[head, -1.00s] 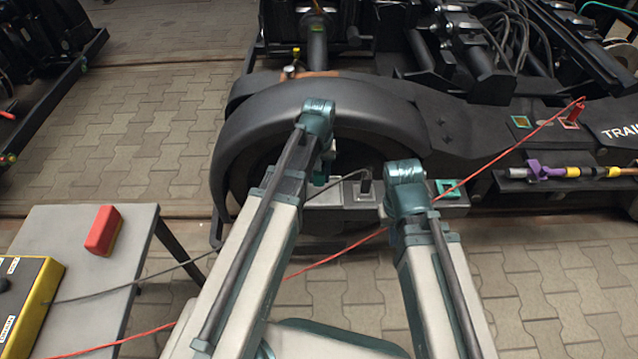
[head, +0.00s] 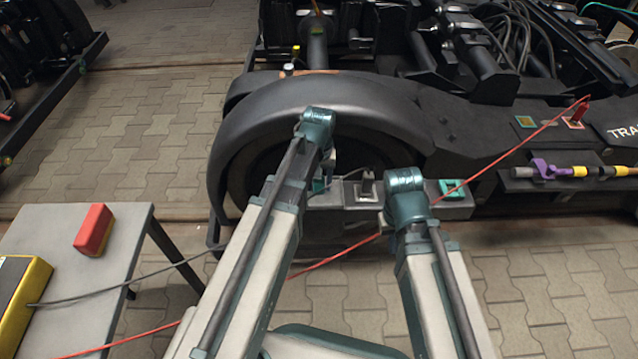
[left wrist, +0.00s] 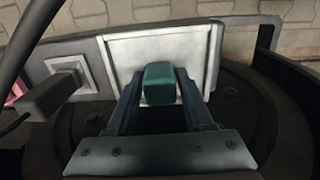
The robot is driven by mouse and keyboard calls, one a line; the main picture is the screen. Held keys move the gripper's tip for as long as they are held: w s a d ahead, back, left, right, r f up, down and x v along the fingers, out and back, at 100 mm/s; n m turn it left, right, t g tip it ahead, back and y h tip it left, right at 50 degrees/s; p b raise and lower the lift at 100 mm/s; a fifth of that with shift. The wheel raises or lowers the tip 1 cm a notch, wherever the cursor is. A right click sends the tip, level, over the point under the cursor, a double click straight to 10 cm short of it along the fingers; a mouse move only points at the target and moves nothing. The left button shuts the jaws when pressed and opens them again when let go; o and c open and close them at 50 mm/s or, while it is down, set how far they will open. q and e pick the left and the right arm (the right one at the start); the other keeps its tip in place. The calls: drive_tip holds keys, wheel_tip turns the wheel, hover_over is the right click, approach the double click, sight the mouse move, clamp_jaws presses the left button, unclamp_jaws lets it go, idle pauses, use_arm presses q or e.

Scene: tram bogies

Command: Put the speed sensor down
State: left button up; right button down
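A small teal block, which I take to be the speed sensor (left wrist: 160,86), sits between the fingertips of my left gripper (left wrist: 160,82) in the left wrist view. Both fingers appear to touch its sides. Behind it is a pale rectangular plate (left wrist: 190,50); I cannot tell whether the block touches it. In the head view the left gripper (head: 322,180) is in front of the wheel opening, mostly hidden by its own arm. My right arm ends further right, and its gripper is hidden.
A dark plug (head: 366,186) with a cable stands on the grey ledge (head: 345,196), with a teal frame (head: 447,187) at its right. The black curved cover (head: 300,105) arches above. A red block (head: 93,230) and yellow box (head: 18,300) are on the side table (head: 60,235).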

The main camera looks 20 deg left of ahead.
use_arm(q)
drive_tip(key=shift+o, duration=1.2)
wheel_tip(320, 180, up, 12)
drive_tip(key=p, duration=1.2)
drive_tip(key=shift+r, duration=0.2)
drive_tip(key=s+d+r+m+p, duration=0.3)
drive_tip(key=s+d+r+p, duration=0.2)
drive_tip(key=r+p, duration=0.7)
drive_tip(key=s+d+r+m+y+p, duration=0.1)
drive_tip(key=s+d+r+m+p, duration=0.3)
drive_tip(key=s+r+p, duration=0.5)
wheel_tip(320, 180, up, 3)
drive_tip(key=d+p, duration=0.1)
drive_tip(key=p, duration=0.2)
drive_tip(key=shift+s+d, duration=0.15)
drive_tip(key=shift+d, duration=0.1)
drive_tip(key=shift+a+f, duration=0.1)
